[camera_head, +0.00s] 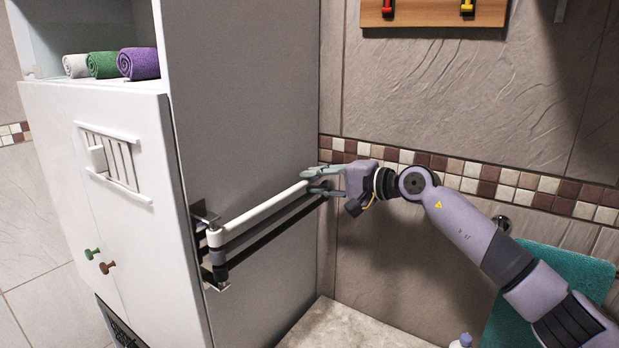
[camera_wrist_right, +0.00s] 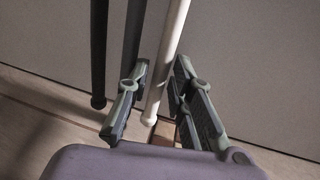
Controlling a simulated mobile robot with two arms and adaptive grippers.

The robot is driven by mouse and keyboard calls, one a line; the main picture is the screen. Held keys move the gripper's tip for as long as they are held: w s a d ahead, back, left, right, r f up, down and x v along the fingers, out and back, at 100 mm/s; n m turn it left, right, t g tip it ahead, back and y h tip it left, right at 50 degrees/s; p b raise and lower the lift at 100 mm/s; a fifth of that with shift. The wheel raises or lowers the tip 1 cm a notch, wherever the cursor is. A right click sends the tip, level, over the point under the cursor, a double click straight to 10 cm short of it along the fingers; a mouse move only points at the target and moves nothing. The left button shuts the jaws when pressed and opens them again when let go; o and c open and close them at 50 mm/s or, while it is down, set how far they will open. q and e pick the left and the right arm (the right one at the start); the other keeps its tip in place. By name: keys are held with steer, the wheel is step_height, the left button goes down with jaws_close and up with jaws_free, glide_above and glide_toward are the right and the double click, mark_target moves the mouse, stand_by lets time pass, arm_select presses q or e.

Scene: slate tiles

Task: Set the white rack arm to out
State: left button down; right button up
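The white rack arm (camera_head: 262,212) is the top bar of a swing rack on the side of the white cabinet. It lies folded back along the cabinet side, its free end toward the tiled wall. My right gripper (camera_head: 311,181) is at that free end. In the right wrist view the white rack arm (camera_wrist_right: 173,38) runs between the two fingers of the right gripper (camera_wrist_right: 161,72), closer to the right finger, with a gap to the left one. The fingers are open around it. My left gripper is out of view.
Darker rack arms (camera_head: 285,217) lie just below the white one, also folded back. The cabinet (camera_head: 245,80) is on the left, with rolled towels (camera_head: 139,64) on a shelf. A teal towel (camera_head: 560,262) hangs at right. The space in front of the rack is clear.

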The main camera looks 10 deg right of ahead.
steer(key=shift+s+d, duration=0.15)
jaws_close()
stand_by(0.6)
